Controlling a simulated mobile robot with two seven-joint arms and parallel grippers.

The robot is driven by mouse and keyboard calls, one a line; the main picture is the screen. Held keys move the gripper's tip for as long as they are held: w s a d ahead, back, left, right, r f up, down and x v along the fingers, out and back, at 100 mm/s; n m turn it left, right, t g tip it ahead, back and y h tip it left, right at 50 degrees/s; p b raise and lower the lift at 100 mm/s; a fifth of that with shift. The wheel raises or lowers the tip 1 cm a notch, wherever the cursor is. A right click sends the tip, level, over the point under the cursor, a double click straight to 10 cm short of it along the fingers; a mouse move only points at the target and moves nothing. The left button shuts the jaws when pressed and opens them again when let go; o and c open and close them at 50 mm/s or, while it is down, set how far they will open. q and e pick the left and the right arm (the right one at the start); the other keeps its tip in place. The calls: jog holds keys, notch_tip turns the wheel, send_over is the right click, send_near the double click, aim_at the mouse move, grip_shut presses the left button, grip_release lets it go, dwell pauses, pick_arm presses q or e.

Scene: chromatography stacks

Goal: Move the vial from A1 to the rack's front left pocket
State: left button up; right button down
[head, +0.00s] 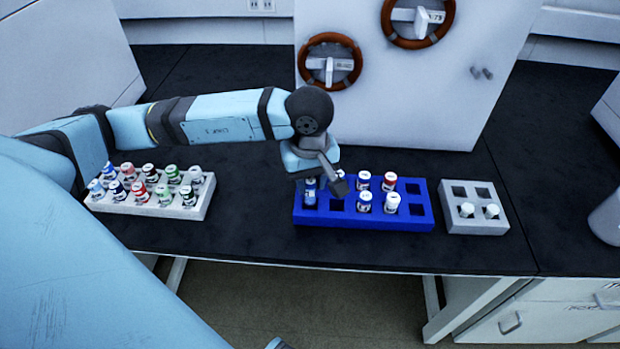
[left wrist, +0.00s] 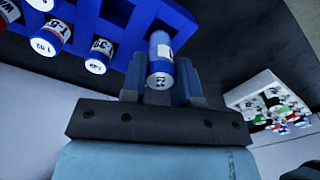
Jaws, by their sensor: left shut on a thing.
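My left gripper (head: 320,180) is shut on this vial, partly hiding the rack's back left corner. My right gripper is not in view.
A white rack (head: 150,208) full of coloured-cap vials stands left. A white panel with round handles (head: 410,80) rises behind.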

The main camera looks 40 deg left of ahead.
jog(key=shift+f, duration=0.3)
pick_arm(q)
jog(key=shift+f+b, duration=0.15)
jog(key=shift+b, duration=0.25)
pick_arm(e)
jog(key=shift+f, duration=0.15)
pick_arm(q)
jog(key=shift+f, duration=0.15)
jog(key=shift+f+b, duration=0.7)
jog(key=shift+b, duration=0.2)
jog(key=shift+f, duration=0.15)
